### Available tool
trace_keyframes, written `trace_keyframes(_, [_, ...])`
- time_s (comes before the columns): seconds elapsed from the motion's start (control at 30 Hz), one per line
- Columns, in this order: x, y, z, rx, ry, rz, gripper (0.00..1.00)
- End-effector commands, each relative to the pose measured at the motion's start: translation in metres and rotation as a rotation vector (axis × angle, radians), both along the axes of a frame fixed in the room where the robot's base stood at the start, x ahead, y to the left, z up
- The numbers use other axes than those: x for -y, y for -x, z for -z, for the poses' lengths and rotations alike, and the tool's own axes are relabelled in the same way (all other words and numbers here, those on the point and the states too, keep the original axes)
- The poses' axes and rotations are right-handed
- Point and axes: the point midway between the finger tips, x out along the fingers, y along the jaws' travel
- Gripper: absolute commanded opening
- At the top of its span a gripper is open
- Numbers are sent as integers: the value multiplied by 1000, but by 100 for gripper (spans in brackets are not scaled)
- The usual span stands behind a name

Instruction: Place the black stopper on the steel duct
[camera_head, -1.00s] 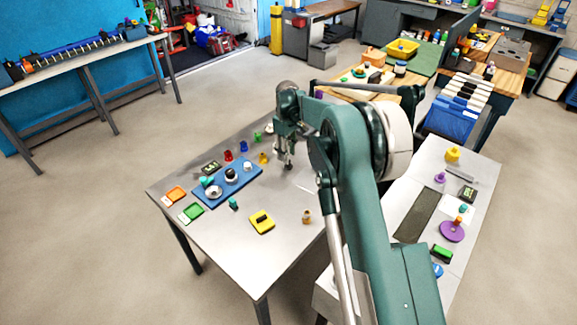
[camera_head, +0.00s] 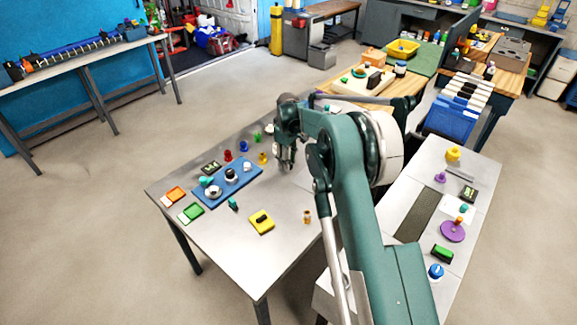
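A blue board (camera_head: 226,194) lies on the left grey table. A small black-topped piece (camera_head: 231,173), which looks like the black stopper, sits on the board's middle over a pale base. A round silver-grey piece (camera_head: 213,192), possibly the steel duct, is on the board's left part; which piece is the duct is not certain at this size. My gripper (camera_head: 287,166) points down over the table, right of the board and apart from it. Its fingertips are too small to tell whether they are open or shut, or hold anything.
Red, blue, green and amber small pieces stand behind the board. A yellow block (camera_head: 261,222) and a brown piece (camera_head: 307,217) are in front. The table's front is mostly clear. Another grey table with small items is at right.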

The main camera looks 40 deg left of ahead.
Motion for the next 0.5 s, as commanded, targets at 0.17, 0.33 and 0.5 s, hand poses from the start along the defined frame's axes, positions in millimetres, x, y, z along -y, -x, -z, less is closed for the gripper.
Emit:
trace_keyframes(0.17, [0,0,0,0,0,0,32])
trace_keyframes(0.33, [0,0,0,0,0,0,26])
trace_keyframes(0.5, [0,0,0,0,0,0,4])
